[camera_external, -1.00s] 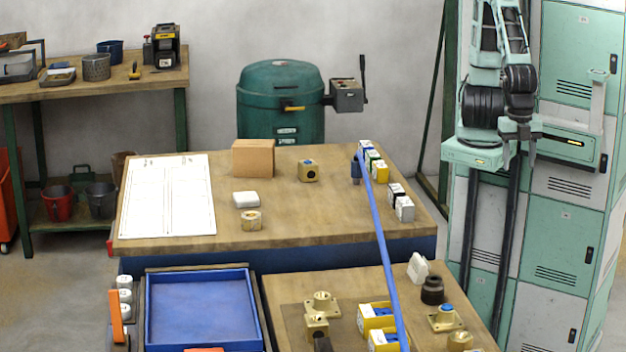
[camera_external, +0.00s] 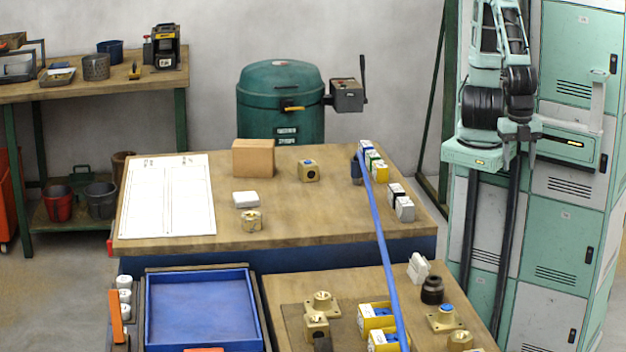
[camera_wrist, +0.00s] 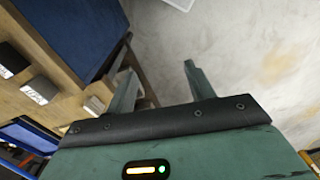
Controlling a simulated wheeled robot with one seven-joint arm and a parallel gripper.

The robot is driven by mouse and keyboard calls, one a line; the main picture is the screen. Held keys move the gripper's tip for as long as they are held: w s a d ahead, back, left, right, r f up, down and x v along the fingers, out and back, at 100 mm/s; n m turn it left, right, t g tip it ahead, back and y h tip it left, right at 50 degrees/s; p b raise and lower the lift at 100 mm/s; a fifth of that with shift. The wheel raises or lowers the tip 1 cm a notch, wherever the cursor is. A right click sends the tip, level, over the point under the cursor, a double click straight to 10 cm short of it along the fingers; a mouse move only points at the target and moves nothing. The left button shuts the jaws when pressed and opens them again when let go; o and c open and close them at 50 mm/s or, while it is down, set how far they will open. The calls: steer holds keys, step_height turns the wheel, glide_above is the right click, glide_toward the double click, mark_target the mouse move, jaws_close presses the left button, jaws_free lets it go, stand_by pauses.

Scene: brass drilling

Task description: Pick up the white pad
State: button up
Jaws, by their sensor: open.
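A small white pad (camera_external: 246,200) lies flat on the wooden top of the middle workbench (camera_external: 310,222), in front of a cardboard-brown block. I cannot make it out in the wrist view. My gripper (camera_external: 519,152) hangs at the right in the external view, in front of the green lockers, well to the right of the pad and apart from it. In the wrist view my gripper (camera_wrist: 160,82) shows two separated fingers with nothing between them. The fingers are open over bare grey floor.
A brown block (camera_external: 253,158), brass pieces (camera_external: 308,170) (camera_external: 251,221) and a white sheet (camera_external: 168,196) share the bench. A blue pole (camera_external: 378,235) crosses its right side, near several small boxes (camera_external: 404,208). A blue tray (camera_external: 200,308) stands in front.

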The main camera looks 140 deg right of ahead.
steer(key=shift+o, duration=0.4)
steer(key=o, duration=0.5)
steer(key=shift+r, duration=0.1)
